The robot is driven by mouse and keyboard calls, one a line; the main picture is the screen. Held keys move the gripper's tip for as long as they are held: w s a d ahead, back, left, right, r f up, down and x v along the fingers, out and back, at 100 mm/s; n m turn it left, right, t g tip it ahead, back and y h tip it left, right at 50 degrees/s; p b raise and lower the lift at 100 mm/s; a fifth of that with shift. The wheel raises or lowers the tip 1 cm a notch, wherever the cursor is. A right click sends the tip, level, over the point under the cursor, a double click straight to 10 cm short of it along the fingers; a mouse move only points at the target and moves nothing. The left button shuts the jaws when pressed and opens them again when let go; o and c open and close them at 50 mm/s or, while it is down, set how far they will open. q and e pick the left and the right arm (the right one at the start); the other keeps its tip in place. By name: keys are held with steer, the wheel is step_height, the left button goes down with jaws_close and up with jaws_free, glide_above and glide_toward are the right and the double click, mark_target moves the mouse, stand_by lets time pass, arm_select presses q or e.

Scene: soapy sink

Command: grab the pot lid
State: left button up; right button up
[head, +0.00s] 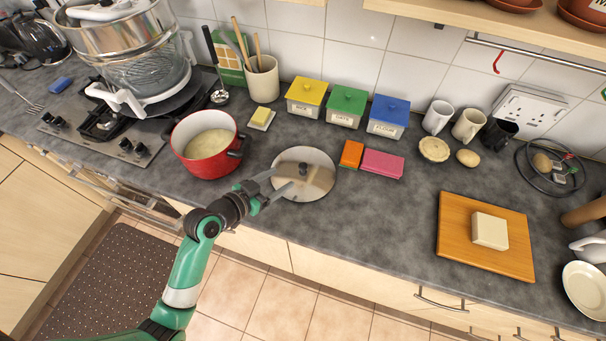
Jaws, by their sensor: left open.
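The pot lid (318,179) is a round, shiny metal disc with a dark knob (303,169) at its middle. It lies flat on the dark grey counter, right of the red pot (207,150). The pot is uncovered and holds something pale. My left gripper (278,182) is open, its fingers reaching over the lid's left part, just left of the knob. Nothing shows between the fingers. I cannot tell whether they touch the lid. My right gripper is not in the view.
An orange sponge (351,154) and a pink sponge (382,163) lie right of the lid. Yellow (306,96), green (346,105) and blue (388,115) canisters stand behind. A wooden board (475,262) with a pale block (490,231) is further right. Counter between is clear.

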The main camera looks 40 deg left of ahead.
mark_target(303, 165)
arm_select(q)
steer(key=x, duration=0.6)
steer(key=shift+w, duration=0.2)
steer(key=shift+b+x, duration=0.4)
steer(key=shift+x, duration=2.25)
steer(key=shift+s+f, duration=0.1)
jaws_close()
